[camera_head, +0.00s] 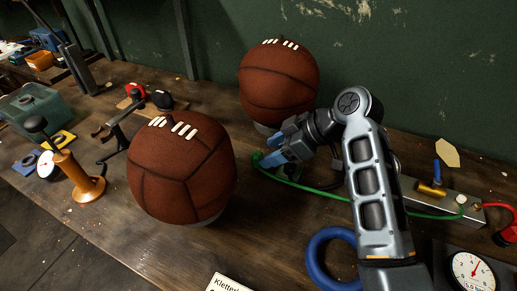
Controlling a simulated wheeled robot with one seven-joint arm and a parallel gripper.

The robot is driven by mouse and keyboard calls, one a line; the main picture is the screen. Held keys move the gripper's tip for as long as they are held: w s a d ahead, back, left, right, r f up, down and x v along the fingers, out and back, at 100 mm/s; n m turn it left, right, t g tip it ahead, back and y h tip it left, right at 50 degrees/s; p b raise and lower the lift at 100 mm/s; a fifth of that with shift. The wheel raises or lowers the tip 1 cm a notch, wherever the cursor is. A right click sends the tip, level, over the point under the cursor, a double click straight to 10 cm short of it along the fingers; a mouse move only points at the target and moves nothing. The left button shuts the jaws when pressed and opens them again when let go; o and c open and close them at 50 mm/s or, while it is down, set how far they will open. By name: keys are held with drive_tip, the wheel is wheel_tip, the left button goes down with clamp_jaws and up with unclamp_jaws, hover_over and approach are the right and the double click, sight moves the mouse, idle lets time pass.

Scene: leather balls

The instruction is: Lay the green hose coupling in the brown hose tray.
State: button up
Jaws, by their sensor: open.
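My gripper (268,149), with blue fingertips, is open and low over the workbench, pointing left, between the two leather balls. The green end piece, seemingly the green hose coupling (257,159), lies at the left end of a green hose (310,188), right by the fingertips. I cannot tell whether it sits between them or whether they touch it. The hose runs right, passes behind my arm and reaches a grey metal block (432,194). I cannot make out a brown hose tray; my arm and the front ball hide parts of the bench.
A large brown leather ball (180,172) stands in front left of my gripper, another (279,82) behind it. A blue ring (329,262), a gauge (472,270) and a red fitting (508,234) are at right.

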sight(259, 153)
drive_tip(key=p+x, duration=0.1)
drive_tip(key=x, duration=0.6)
drive_tip(key=shift+a+p, duration=0.15)
drive_tip(key=shift+p, duration=0.15)
drive_tip(key=shift+c, duration=0.2)
clamp_jaws()
drive_tip(key=shift+r, duration=0.1)
drive_tip(key=shift+r, duration=0.45)
wheel_tip(259, 153, up, 3)
drive_tip(key=shift+f+b, duration=0.15)
drive_tip(key=shift+b, duration=0.4)
drive_tip(key=s+d+f+b+v, duration=0.1)
drive_tip(key=d+f+v, duration=0.1)
drive_tip(key=v, duration=1.1)
drive_tip(key=shift+d+b, duration=0.15)
drive_tip(key=shift+b, duration=0.2)
